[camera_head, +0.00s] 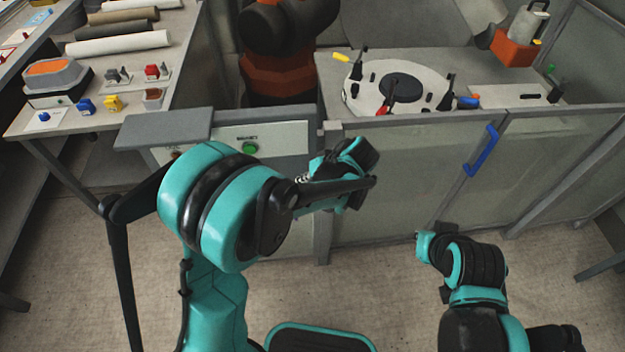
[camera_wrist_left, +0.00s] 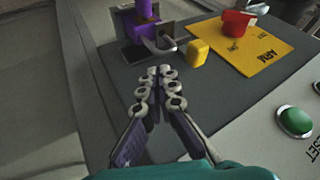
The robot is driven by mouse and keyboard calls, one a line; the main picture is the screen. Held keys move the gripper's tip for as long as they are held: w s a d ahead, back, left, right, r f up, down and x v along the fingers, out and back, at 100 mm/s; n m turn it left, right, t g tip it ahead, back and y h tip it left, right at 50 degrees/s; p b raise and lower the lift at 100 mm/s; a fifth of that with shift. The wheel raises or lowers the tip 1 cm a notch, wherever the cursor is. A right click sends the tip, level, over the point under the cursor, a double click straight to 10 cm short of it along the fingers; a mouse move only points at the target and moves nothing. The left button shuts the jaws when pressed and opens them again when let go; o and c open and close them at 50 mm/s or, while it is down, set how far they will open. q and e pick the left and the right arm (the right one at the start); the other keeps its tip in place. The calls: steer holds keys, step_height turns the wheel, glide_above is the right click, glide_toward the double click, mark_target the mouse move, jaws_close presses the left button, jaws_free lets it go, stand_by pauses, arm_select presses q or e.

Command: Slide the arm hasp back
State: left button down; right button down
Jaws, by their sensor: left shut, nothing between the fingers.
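In the left wrist view a yellow plate marked "ARM" (camera_wrist_left: 274,52) lies on a dark grey surface. A red knob (camera_wrist_left: 237,22) is on the plate and a small yellow block (camera_wrist_left: 197,53) is at its near left edge. Left of them is a metal bracket (camera_wrist_left: 170,32) with a purple part (camera_wrist_left: 141,22) on it. I cannot tell which piece is the hasp. My left gripper (camera_wrist_left: 157,76) is shut and empty, its tips just short of the bracket. In the head view the left hand (camera_head: 345,172) is in front of the panel. My right arm (camera_head: 470,265) is folded; its gripper is not visible.
A green button (camera_wrist_left: 295,122) with RESET lettering is at the right in the wrist view. In the head view a grey slab (camera_head: 165,129) juts out left of a panel with a green button (camera_head: 250,147). A blue handle (camera_head: 482,151) is on the cabinet front.

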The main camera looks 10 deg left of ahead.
arm_select(q)
steer(key=shift+s+a+f+b, duration=0.1)
steer(key=shift+s+a+b, duration=0.05)
steer(key=shift+a, duration=0.55)
steer(key=shift+s+a+f+b, duration=0.1)
steer(key=shift+s+a+b, duration=0.1)
steer(key=shift+a, duration=0.55)
steer(key=shift+s+a+f+b, duration=0.1)
steer(key=shift+a+b, duration=0.05)
steer(key=shift+a, duration=0.55)
arm_select(e)
steer(key=shift+f, duration=0.7)
arm_select(q)
steer(key=a, duration=0.1)
steer(key=s+a, duration=0.1)
steer(key=a, duration=0.3)
steer(key=shift+s+a, duration=0.15)
steer(key=shift+s, duration=0.1)
